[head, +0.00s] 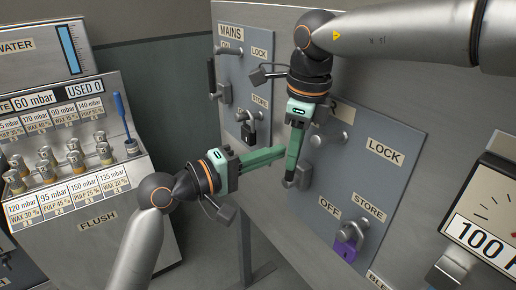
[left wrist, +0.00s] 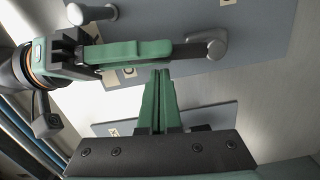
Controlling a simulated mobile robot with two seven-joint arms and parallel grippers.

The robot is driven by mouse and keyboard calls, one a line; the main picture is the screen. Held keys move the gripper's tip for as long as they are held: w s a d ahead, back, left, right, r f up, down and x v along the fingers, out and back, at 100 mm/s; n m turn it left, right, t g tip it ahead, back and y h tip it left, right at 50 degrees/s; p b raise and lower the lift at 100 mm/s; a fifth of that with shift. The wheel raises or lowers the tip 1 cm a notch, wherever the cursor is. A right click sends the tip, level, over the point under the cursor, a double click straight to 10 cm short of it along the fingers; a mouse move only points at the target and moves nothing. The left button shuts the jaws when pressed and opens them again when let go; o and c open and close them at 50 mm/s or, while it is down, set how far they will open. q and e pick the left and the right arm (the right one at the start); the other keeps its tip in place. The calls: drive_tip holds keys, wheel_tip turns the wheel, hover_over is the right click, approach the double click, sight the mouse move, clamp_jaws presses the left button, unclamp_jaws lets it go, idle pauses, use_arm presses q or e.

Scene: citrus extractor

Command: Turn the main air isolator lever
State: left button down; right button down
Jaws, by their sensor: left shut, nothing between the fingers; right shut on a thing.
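The grey isolator lever (head: 302,178) is on the right-hand blue-grey panel (head: 375,180), which carries LOCK, OFF and STORE labels. My right gripper (head: 291,180) comes down from above and is shut on the lever's end. In the left wrist view the lever (left wrist: 208,44) shows at the tips of the right gripper's fingers. My arm hides much of the panel's top. My left gripper (head: 282,153) is shut and empty. Its fingertips (left wrist: 160,72) lie close beside the right gripper's fingers; I cannot tell if they touch.
A purple padlock (head: 346,241) hangs by the STORE label. A MAINS panel (head: 242,85) with a dark handle and a black padlock (head: 249,131) is to the left. A gauge (head: 490,215) is at far right. A console with several knobs and a blue-handled tool (head: 122,115) stands at left.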

use_arm(q)
drive_tip(key=shift+s+d, duration=0.1)
drive_tip(key=shift+s+d+f+m, duration=0.1)
drive_tip(key=shift+s+d+m, duration=0.3)
drive_tip(key=shift+s+d, duration=0.15)
use_arm(e)
drive_tip(key=shift+w, duration=0.1)
drive_tip(key=c, duration=1)
unclamp_jaws()
drive_tip(key=shift+o, duration=1.2)
use_arm(q)
drive_tip(key=shift+w, duration=0.1)
